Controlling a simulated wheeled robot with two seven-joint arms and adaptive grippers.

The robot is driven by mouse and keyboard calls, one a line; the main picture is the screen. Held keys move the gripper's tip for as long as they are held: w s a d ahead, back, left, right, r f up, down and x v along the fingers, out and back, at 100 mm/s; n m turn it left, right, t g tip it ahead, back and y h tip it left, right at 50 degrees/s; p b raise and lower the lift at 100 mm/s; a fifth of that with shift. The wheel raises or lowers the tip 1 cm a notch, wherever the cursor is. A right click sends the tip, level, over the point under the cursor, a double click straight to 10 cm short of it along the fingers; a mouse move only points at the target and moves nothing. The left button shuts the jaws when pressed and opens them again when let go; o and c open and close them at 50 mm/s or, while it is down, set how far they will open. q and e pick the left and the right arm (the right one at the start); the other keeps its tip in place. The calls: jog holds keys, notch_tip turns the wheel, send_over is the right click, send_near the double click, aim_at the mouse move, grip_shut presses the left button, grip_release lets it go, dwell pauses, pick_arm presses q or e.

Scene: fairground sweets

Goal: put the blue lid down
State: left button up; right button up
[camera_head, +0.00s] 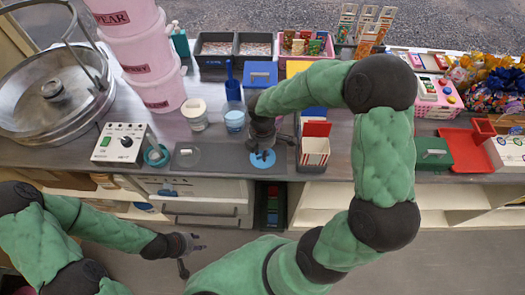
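The blue lid (263,164) is a round blue disc at the right part of the dark mat (218,160). My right gripper (264,148) is directly above it, pointing down, with its dark fingertips over the disc. The arm and fingers hide part of the lid. I cannot tell whether the fingers grip it or whether it rests fully on the mat. My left gripper (194,257) is low in front of the counter, away from the lid, with its fingers apart and empty.
A white jar (195,116) and a blue cup (234,119) stand behind the mat. A red-and-white striped box (315,150) stands close right of my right gripper. A control box (121,143) is further left.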

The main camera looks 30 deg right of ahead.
dwell(0.3)
notch_tip(320, 180, up, 12)
jog(key=p, duration=0.3)
jog(key=shift+r+p, duration=0.15)
jog(key=shift+p, duration=0.2)
dwell(0.4)
